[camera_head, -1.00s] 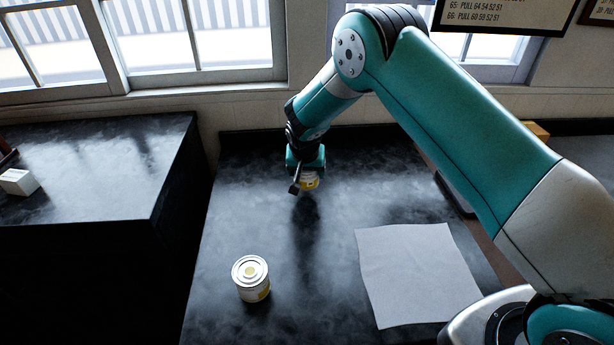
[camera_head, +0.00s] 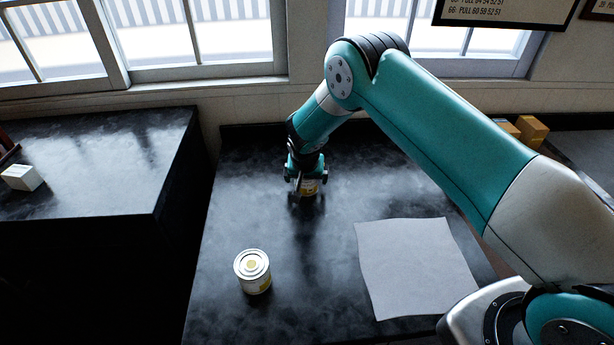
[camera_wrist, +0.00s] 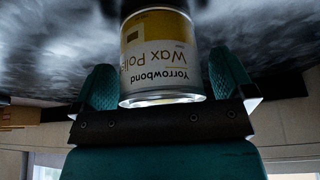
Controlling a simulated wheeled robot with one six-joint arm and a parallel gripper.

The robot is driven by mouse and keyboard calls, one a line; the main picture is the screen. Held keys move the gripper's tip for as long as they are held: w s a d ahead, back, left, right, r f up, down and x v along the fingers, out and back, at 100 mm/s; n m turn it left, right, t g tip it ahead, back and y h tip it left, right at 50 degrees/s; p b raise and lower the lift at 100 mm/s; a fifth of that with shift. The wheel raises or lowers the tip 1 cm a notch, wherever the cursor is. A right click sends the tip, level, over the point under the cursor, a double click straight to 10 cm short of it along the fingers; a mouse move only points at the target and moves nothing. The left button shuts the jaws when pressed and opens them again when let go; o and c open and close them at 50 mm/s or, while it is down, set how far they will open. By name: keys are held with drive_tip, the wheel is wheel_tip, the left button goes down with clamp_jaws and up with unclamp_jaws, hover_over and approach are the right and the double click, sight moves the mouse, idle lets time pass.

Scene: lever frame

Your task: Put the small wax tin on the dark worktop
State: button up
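A small wax tin (camera_head: 309,188) with a white and yellow label is between the fingers of my gripper (camera_head: 306,182), upright at the back middle of the dark worktop (camera_head: 240,190). In the wrist view the tin (camera_wrist: 160,62) shows its "Wax Polish" label upside down. The fingers of my gripper (camera_wrist: 165,80) stand on both sides of it with narrow gaps, so the gripper looks open around it.
A larger-looking similar tin (camera_head: 253,271) stands at the front left of the worktop. A grey cloth (camera_head: 416,268) lies at the right. A separate dark counter (camera_head: 95,170) at the left holds a white block (camera_head: 22,177). Yellow-brown blocks (camera_head: 531,129) sit behind my arm.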

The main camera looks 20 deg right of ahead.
drive_tip(key=shift+r, duration=0.25)
drive_tip(key=s+a+r+n+y+b, duration=0.1)
drive_tip(key=s+r+b, duration=0.1)
drive_tip(key=s+r, duration=0.5)
drive_tip(key=s+a+r+n+b, duration=0.1)
drive_tip(key=s+a+r, duration=0.1)
drive_tip(key=r, duration=0.8)
drive_tip(key=s+r+n+g+y, duration=0.2)
drive_tip(key=s+r+n, duration=0.2)
drive_tip(key=s, duration=1.2)
drive_tip(key=s+a+r+n+g+y, duration=0.1)
drive_tip(key=s+r+n+g+y, duration=0.1)
drive_tip(key=s+r+n, duration=0.3)
drive_tip(key=s+r, duration=0.4)
drive_tip(key=s, duration=0.7)
drive_tip(key=shift+a+r+y, duration=0.2)
drive_tip(key=shift+y, duration=0.2)
drive_tip(key=shift+s, duration=0.1)
